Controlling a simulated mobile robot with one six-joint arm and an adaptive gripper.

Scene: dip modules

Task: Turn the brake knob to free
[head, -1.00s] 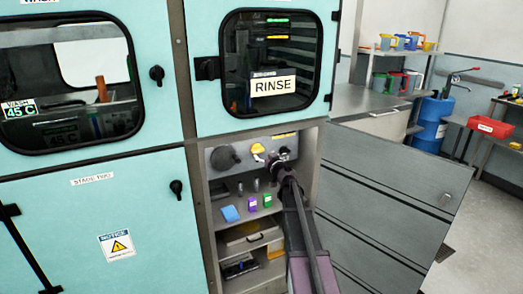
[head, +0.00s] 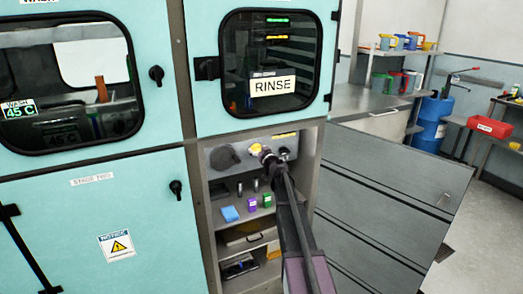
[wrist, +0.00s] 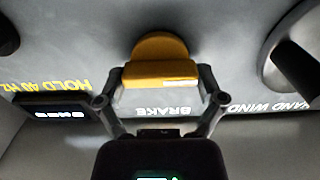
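The yellow brake knob (wrist: 160,68) is at the centre of the wrist view, its grip bar lying level across the picture above the upside-down BRAKE label (wrist: 162,111). In the head view the knob (head: 255,147) is on the grey panel, partly hidden by my gripper (head: 265,156). In the wrist view my gripper (wrist: 160,75) has its fingers spread, one at each side of the bar. I cannot tell whether the fingertips touch it.
A dark round knob (wrist: 295,50) is close at the right in the wrist view, by the HAND WIND label. A small lit display (wrist: 55,114) is at lower left. Below the panel, shelves (head: 245,248) hold small blue, purple and green items. An open grey door (head: 390,195) stands at the right.

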